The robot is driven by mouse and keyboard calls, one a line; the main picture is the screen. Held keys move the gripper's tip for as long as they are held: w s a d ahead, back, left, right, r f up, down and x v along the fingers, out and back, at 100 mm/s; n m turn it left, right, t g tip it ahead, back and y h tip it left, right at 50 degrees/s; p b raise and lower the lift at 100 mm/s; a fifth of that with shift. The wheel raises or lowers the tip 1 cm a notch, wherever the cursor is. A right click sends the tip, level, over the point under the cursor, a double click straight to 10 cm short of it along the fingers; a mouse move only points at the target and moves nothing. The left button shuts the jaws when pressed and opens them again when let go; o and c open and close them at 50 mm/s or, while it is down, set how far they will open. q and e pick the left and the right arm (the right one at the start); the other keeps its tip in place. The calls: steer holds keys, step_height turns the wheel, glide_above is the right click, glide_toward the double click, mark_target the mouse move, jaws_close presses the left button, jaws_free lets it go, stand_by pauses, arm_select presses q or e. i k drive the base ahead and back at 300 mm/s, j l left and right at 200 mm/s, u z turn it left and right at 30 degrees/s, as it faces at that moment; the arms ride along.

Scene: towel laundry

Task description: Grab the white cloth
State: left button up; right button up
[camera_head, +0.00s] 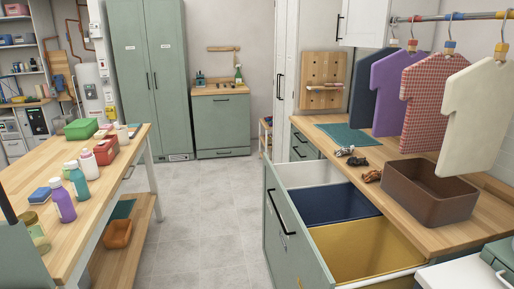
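A cream-white, shirt-shaped cloth (474,115) hangs from a hanger on the rail at the far right. I see no loose white cloth on the counter or table. Neither of my grippers is in view.
An open pull-out unit holds white (308,173), blue (335,203) and yellow (366,249) bins. A brown bin (430,197) and small dark items (350,158) sit on the counter (395,163). The left table (112,182) holds bottles and boxes. The floor (205,215) between is clear.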

mark_target(343, 150)
steer(key=i+j+u, duration=0.25)
steer(key=i, duration=0.45)
steer(key=i+l+u, duration=0.15)
steer(key=i+u, duration=0.15)
steer(key=i, duration=0.4)
steer(key=i+z, duration=0.15)
steer(key=i, duration=0.45)
steer(key=i+z, duration=0.2)
steer(key=i, duration=0.35)
steer(key=i+z, duration=0.15)
steer(key=i, duration=0.45)
steer(key=i+j+z, duration=0.2)
steer(key=i, duration=0.35)
steer(key=i+z, duration=0.1)
steer(key=z, duration=0.3)
steer(key=i+z, duration=0.1)
steer(key=z, duration=0.3)
steer(key=i+j+z, duration=0.1)
steer(key=z, duration=0.3)
